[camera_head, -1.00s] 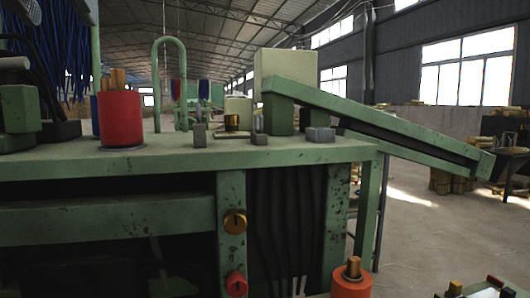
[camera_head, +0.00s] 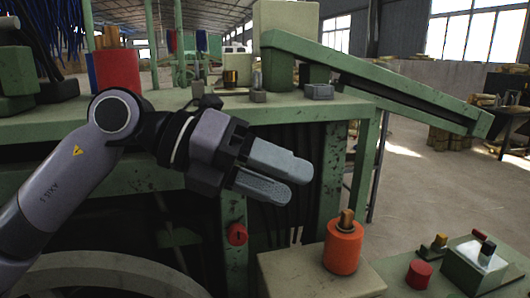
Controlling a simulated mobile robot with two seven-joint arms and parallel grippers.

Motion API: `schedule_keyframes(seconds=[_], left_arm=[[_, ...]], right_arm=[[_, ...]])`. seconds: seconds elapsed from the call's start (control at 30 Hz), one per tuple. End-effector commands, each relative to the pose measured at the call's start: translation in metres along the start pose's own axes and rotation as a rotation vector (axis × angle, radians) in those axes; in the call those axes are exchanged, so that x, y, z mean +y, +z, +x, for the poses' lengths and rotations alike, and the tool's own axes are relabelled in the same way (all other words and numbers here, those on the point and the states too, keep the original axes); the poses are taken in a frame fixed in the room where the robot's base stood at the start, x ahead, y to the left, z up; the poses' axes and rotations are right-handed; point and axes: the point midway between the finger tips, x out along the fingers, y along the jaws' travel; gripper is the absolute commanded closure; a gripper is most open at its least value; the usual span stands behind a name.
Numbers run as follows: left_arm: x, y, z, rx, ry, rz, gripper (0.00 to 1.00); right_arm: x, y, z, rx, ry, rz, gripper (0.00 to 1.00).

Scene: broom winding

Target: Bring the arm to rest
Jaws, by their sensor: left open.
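My left arm comes in from the lower left, and its gripper (camera_head: 288,178) hangs in front of the green machine (camera_head: 150,119). The jaws point right and slightly down. Its two grey fingers are a little apart, with nothing seen between them. The gripper is above and left of an orange cylinder with a wooden peg (camera_head: 343,246) and apart from it. My right gripper is not in view.
A red cylinder (camera_head: 119,70) stands on the machine top behind my left arm. A sloping green chute (camera_head: 385,82) runs out to the right. At the lower right are a red button (camera_head: 419,273) and a green control box (camera_head: 475,266). Open floor lies beyond, on the right.

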Motion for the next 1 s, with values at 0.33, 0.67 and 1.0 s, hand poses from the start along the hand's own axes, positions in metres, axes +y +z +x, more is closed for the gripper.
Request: schedule_keyframes(seconds=[0.33, 0.67, 1.0], left_arm=[[0.006, -0.010, 0.009, -0.156, -0.586, -0.365, 0.46], [0.080, -0.011, -0.017, -0.499, -0.946, -0.838, 0.46], [0.217, -0.077, -0.035, -0.951, -1.042, -1.427, 0.46]], right_arm=[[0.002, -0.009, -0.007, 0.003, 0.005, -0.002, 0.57], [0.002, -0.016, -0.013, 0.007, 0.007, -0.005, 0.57], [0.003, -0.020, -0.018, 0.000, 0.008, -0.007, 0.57]])
